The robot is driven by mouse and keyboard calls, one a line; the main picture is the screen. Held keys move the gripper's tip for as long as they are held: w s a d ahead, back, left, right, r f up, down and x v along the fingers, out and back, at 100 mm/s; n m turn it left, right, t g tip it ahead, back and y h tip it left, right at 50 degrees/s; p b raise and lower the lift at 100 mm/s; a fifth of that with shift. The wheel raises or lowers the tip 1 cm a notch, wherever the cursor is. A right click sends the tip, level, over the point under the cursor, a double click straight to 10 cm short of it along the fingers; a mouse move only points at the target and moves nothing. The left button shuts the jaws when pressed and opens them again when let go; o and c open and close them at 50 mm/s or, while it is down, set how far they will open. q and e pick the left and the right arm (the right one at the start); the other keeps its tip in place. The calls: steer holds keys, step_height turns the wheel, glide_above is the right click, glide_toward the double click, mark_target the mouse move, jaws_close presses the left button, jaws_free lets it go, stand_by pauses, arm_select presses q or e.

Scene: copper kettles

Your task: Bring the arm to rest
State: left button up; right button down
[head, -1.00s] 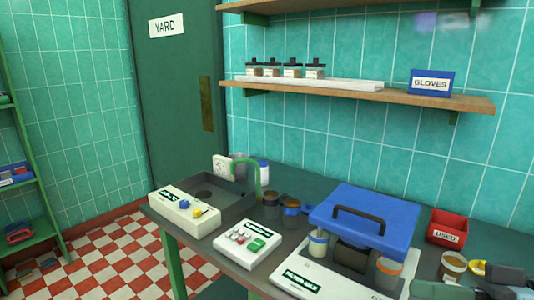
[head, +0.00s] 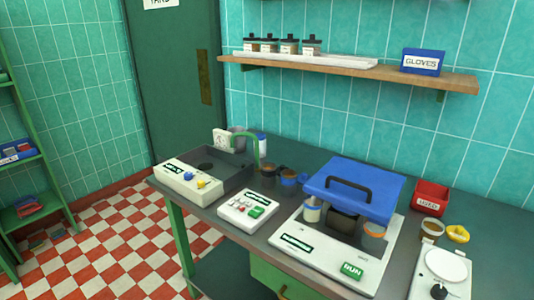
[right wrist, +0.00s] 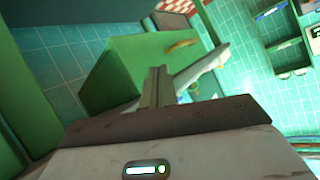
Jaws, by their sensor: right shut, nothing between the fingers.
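My right gripper (right wrist: 156,86) shows in the right wrist view with its narrow fingers together and nothing between them. It is away from the benchtop things, and a green box-shaped part with a brownish handle (right wrist: 182,47), probably the bench drawer, lies beyond it. No gripper shows in the head view now. My left gripper is in neither view.
The dark bench (head: 253,236) carries a blue-lidded machine (head: 372,185), a white control box (head: 248,208), a grey basin unit (head: 190,182), a red bin (head: 431,196) and a white scale (head: 446,265). A wall shelf (head: 345,75) is above. Checkered floor (head: 110,245) is clear at left.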

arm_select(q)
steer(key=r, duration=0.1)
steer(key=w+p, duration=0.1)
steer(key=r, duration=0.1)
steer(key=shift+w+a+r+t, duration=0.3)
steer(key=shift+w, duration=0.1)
arm_select(e)
steer(key=s+a+f+g+h, duration=0.1)
steer(key=s+a+f, duration=0.1)
steer(key=s+f, duration=0.3)
steer(key=s+a+f+g+h, duration=0.1)
steer(key=s+a+f+h, duration=0.1)
steer(key=s+f, duration=0.4)
steer(key=s+a, duration=0.1)
steer(key=s, duration=0.4)
steer(key=shift+g+h, duration=0.3)
